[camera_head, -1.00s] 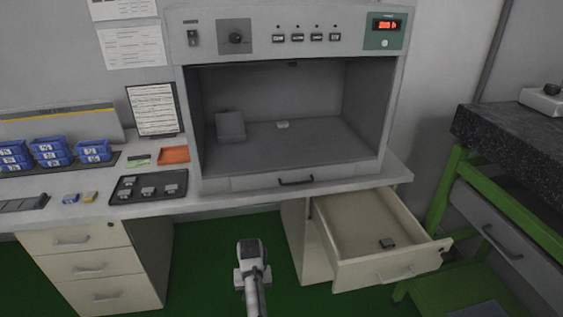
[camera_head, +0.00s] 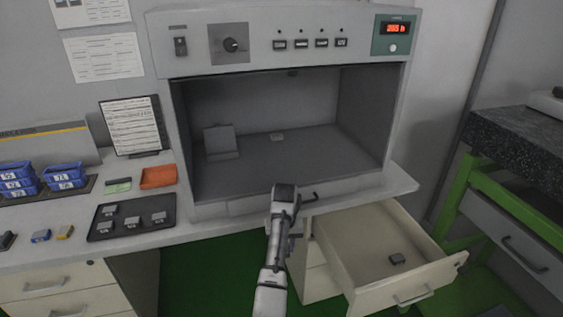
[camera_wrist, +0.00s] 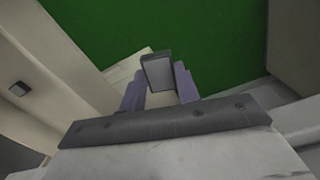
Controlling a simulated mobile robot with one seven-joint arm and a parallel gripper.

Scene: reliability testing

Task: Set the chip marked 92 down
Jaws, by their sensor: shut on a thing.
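My gripper (camera_wrist: 159,82) is shut on a small dark grey chip (camera_wrist: 158,72), held between its two purplish fingers in the wrist view. No marking is readable on the chip, so I cannot tell its number. In the head view my gripper (camera_head: 284,203) is in front of the lower front edge of the open chamber (camera_head: 285,170), near its handle. My arm hides part of that edge. The held chip is hard to make out in the head view. Green floor shows beyond it in the wrist view.
A dark tray (camera_head: 95,236) with several chips lies on the bench at left. The open drawer (camera_head: 345,245) at lower right holds one dark chip (camera_head: 397,259).

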